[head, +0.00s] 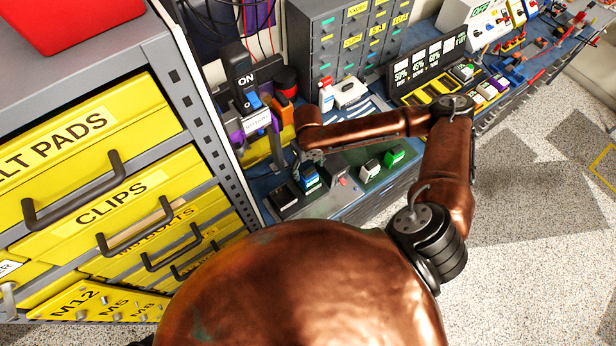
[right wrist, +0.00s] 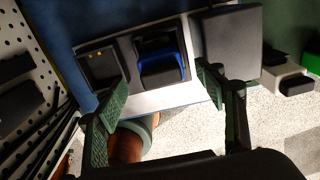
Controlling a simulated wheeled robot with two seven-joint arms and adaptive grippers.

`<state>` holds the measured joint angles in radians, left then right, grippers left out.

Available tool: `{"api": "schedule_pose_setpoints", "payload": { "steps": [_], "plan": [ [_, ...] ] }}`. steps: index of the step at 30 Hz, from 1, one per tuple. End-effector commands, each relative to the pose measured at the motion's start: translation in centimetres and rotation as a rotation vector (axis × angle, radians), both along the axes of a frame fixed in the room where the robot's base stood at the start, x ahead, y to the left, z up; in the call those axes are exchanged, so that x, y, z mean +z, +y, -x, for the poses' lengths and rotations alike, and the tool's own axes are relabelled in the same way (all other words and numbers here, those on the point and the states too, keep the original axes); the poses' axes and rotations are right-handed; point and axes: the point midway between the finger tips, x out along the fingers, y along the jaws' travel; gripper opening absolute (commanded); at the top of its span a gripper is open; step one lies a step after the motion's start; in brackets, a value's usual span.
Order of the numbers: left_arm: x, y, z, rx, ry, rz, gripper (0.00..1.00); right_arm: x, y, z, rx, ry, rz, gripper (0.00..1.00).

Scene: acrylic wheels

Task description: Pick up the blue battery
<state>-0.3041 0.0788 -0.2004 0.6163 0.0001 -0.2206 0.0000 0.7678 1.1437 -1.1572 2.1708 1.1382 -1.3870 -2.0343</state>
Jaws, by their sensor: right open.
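The blue battery (head: 310,177) sits in a dark charging dock (head: 286,203) on the blue workbench, below my right gripper (head: 309,158) in the head view. In the right wrist view the battery shows as a black block with a blue rim (right wrist: 162,66), seated in the middle bay of the dock (right wrist: 98,62). My right gripper (right wrist: 160,93) is open and empty. Its two green-padded fingers stand apart on either side of the battery's line, nearer the camera. They do not appear to touch it. My left gripper is not in view.
A green battery (head: 394,157) and a white-and-dark block (head: 370,169) stand on the bench to the right. A yellow drawer cabinet (head: 95,200) rises at left. Grey small-parts drawers (head: 345,45) and a percentage-marked panel (head: 427,62) stand behind.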

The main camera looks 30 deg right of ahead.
Motion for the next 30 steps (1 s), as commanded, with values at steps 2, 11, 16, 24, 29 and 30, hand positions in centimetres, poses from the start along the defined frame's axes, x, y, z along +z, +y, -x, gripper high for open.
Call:
{"api": "schedule_pose_setpoints", "payload": {
  "steps": [2,11,16,24,29,30],
  "plan": [
    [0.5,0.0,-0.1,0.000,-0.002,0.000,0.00,-1.1,-0.1,0.0,0.000,0.002,-0.001,0.64],
    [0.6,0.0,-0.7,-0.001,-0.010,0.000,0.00,-2.8,-0.1,-0.1,0.002,-0.002,0.000,0.64],
    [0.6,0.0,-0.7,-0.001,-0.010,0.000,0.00,-2.8,-0.1,-0.1,0.002,-0.002,0.000,0.60],
    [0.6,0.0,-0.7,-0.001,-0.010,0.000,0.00,-2.8,-0.1,-0.1,0.002,-0.002,0.000,0.41],
    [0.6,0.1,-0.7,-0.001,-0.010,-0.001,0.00,-2.8,-0.1,-0.1,0.002,-0.002,0.000,0.30],
    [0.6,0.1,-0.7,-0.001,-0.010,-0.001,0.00,-2.8,-0.1,-0.1,0.002,-0.002,0.000,0.27]
  ]
}}
